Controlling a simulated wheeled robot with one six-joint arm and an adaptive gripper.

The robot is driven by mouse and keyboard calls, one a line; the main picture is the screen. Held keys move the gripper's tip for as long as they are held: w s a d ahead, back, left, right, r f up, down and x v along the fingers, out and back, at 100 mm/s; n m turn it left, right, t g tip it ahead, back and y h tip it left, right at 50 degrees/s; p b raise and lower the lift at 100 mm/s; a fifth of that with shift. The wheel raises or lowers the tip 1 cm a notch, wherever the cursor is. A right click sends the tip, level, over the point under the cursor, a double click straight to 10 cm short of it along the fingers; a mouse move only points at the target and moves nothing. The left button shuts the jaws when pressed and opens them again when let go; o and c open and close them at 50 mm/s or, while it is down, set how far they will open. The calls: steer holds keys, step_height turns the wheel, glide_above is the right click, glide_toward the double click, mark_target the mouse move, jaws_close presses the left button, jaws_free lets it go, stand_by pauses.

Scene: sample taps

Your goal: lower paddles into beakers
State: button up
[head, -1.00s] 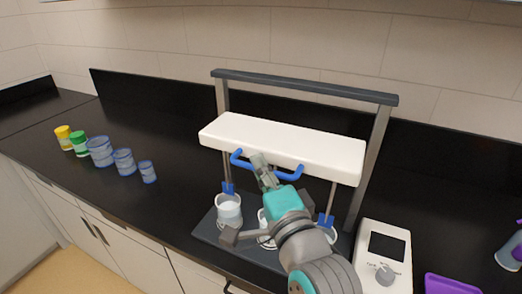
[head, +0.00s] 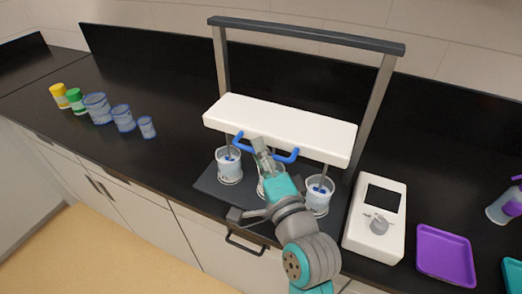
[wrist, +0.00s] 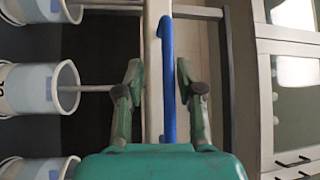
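The white stirrer head (head: 275,125) hangs between two posts, with a blue bar handle (head: 292,156) on its front. Rods run down from it. Blue paddles show inside the left beaker (head: 229,172) and the right beaker (head: 316,204). The middle beaker (head: 267,187) is partly hidden by my arm. My gripper (head: 261,147) is at the handle. In the wrist view my gripper (wrist: 160,80) has its fingers apart, on either side of the blue handle (wrist: 167,75), with some gap showing. Beakers (wrist: 38,88) stand at the left there, a rod reaching into the middle one.
A control box (head: 376,220) with a screen and knob stands right of the stand's dark base (head: 208,186). A purple tray (head: 445,256) and a bottle (head: 503,208) are further right. Blue cups (head: 122,118) and yellow and green jars (head: 60,96) stand at the left.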

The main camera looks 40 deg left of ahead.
steer(key=shift+d+r, duration=0.1)
steer(key=v, duration=1.1)
steer(key=shift+s+d, duration=0.25)
steer(key=shift+d, duration=0.05)
steer(key=shift+d+f, duration=0.1)
steer(key=shift+f, duration=0.15)
steer(key=s+d+f+t+h, duration=0.25)
steer(key=d+f+h, duration=0.25)
steer(key=d+f, duration=0.5)
steer(key=s+d+f+t+h, duration=0.25)
steer(key=d+f+h, duration=0.4)
steer(key=d, duration=0.65)
steer(key=s+d+f+n+h, duration=0.2)
steer(key=s+d, duration=0.4)
steer(key=s, duration=0.3)
steer(key=s+d+f+n+h, duration=0.2)
steer(key=s+d, duration=0.3)
steer(key=s, duration=0.5)
steer(key=shift+s+d+n+h, duration=0.25)
steer(key=shift+d+n+h, duration=0.15)
steer(key=shift+h, duration=0.15)
